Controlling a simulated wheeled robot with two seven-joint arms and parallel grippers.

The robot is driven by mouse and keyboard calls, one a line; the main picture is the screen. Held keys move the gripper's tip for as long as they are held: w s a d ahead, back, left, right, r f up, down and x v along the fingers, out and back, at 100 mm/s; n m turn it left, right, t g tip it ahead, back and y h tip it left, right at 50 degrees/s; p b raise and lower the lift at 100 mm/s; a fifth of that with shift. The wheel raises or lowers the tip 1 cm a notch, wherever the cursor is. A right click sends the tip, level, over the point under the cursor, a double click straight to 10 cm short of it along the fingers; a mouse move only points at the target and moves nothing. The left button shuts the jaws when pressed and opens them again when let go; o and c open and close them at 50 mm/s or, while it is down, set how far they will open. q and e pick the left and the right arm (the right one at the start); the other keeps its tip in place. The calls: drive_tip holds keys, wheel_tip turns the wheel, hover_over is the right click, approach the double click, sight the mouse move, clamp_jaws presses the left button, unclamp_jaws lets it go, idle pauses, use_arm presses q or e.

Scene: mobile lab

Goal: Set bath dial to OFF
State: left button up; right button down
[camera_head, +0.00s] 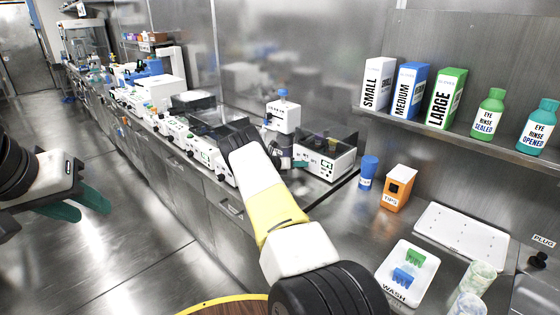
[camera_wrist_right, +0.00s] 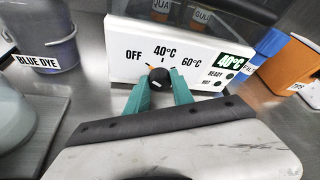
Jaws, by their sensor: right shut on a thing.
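The bath (camera_wrist_right: 125,40) is a white box; its front panel is marked OFF, 40°C and 60°C from left to right. Its black dial (camera_wrist_right: 158,78) has an orange pointer at upper left, between OFF and 40°C. The green display (camera_wrist_right: 235,60) reads 40°C. My right gripper (camera_wrist_right: 160,88) is shut on the dial, a teal finger on each side. In the head view the bath (camera_head: 335,168) stands on the bench beyond my right arm, and the dial is hard to make out. My left gripper (camera_head: 78,205) is apart at the far left, its teal fingers spread and empty.
A blue dye container (camera_wrist_right: 45,40) stands left of the bath. A blue cup (camera_head: 368,172) and an orange tips box (camera_head: 398,187) stand to its right. Other white instruments (camera_head: 200,145) line the bench on the left. A shelf (camera_head: 450,135) with boxes and bottles overhangs the right.

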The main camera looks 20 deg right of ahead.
idle(0.5)
drive_tip(key=c, duration=1.1)
unclamp_jaws()
drive_tip(key=v, duration=0.7)
drive_tip(key=shift+a+r, duration=0.15)
drive_tip(key=shift+a, duration=0.25)
